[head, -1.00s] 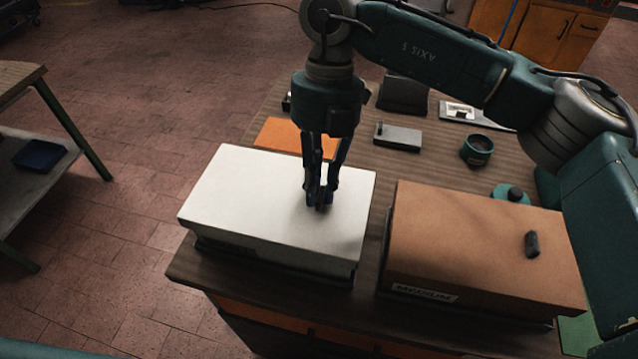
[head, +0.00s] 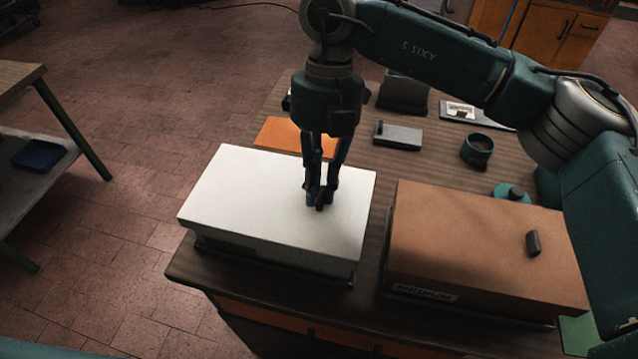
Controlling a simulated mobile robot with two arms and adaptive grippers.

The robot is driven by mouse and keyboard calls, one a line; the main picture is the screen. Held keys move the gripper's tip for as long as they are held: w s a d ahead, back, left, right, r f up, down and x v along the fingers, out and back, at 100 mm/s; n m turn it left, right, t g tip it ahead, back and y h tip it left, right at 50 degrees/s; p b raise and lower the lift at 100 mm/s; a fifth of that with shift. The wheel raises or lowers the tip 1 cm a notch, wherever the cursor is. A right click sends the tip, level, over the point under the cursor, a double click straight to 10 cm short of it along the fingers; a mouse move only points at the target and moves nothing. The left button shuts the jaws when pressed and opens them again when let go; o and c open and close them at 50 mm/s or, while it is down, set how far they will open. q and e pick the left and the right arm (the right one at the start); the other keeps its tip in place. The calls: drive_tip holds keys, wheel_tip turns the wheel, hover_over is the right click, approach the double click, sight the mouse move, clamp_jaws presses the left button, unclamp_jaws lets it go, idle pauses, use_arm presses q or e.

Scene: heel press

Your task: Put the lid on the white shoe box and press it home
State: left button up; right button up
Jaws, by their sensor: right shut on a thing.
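The white lid (head: 270,190) lies level over the white shoe box on the near left of the table, its sides hanging down over the box. Only a dark, shadowed strip of the lower front shows under the lid's edge, so I cannot tell whether it is fully seated. My right gripper (head: 320,200) points straight down at the right half of the lid's top. Its fingers are shut on a small dark knob on the lid, mostly hidden between the fingertips. My left gripper is not in view.
A brown box (head: 470,235) with a dark knob stands close on the right, a narrow gap between. Behind are an orange pad (head: 275,133), a grey block (head: 398,134) and a green cup (head: 477,149). The table's (head: 183,262) front edge is near the white box.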

drive_tip(key=shift+f+b, duration=0.5)
drive_tip(key=shift+b, duration=0.35)
idle(3.1)
drive_tip(key=o, duration=1)
drive_tip(key=shift+c, duration=0.2)
drive_tip(key=shift+o, duration=0.2)
drive_tip(key=o, duration=0.5)
drive_tip(key=shift+r, duration=0.1)
drive_tip(key=shift+r+p, duration=2.15)
drive_tip(key=shift+r, duration=1.35)
